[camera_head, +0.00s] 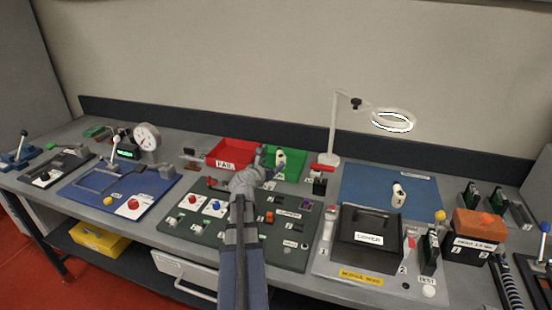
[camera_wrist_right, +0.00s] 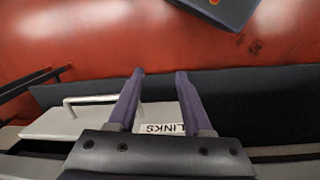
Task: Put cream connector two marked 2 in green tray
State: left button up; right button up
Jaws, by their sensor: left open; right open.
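A cream connector (camera_head: 281,158) stands in the green tray (camera_head: 296,175) at the back middle. Another cream connector (camera_head: 398,197) stands on the blue mat to the right. I cannot read the number on either one. My left gripper (camera_head: 268,161) is open at the front left edge of the green tray, close to the connector there. Its fingers partly overlap the tray in the picture, and I see nothing held.
A red tray (camera_head: 230,152) labelled FAIL adjoins the green tray on the left. A ring lamp (camera_head: 393,120) rises behind the blue mat (camera_head: 360,182). A black cover (camera_head: 368,237) and an orange-topped box (camera_head: 480,225) stand at the right. The blue mat has free room.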

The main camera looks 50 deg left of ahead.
pick_arm(q)
jog(key=shift+v, duration=1.5)
